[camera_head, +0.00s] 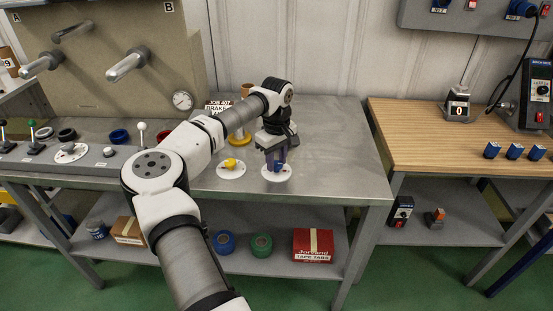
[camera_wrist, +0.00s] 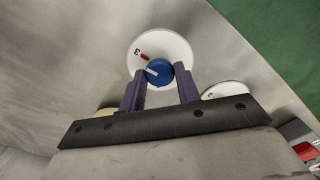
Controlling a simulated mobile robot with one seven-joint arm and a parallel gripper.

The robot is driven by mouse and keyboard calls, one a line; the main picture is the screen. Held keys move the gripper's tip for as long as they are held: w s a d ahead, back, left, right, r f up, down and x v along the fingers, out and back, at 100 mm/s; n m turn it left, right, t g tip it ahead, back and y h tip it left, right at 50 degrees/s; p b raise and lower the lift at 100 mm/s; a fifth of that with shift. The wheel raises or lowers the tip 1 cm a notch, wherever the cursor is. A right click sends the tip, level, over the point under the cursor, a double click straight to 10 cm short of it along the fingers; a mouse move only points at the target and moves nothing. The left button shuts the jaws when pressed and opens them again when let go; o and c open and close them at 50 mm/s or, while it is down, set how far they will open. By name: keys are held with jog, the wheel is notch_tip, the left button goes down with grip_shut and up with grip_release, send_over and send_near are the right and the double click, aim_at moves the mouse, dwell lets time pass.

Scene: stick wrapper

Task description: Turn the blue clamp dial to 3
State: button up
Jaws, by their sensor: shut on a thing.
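The blue clamp dial (camera_wrist: 158,72) sits on a round white plate (camera_wrist: 176,47) with a 3 and a red mark at its upper left. The dial's white pointer line lies on its left part, near the red mark; exact alignment is hard to tell. My gripper (camera_wrist: 160,85) is shut on the dial, one purple finger on each side. In the head view, my gripper (camera_head: 276,162) reaches down onto the blue dial (camera_head: 279,168), which is largely hidden, on its plate (camera_head: 276,177) near the front of the metal bench.
A yellow dial (camera_head: 231,162) on a white plate stands just left. Behind it are a yellow-based stand (camera_head: 240,138) and a sign (camera_head: 218,107). The bench (camera_head: 340,150) is clear to the right. A wooden table (camera_head: 420,130) stands further right.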

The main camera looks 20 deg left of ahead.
aim_at(277, 164)
dwell(0.4)
jog(key=o, duration=1)
notch_tip(277, 164, up, 14)
jog(key=shift+f+b, duration=0.1)
jog(key=shift+b, duration=1.05)
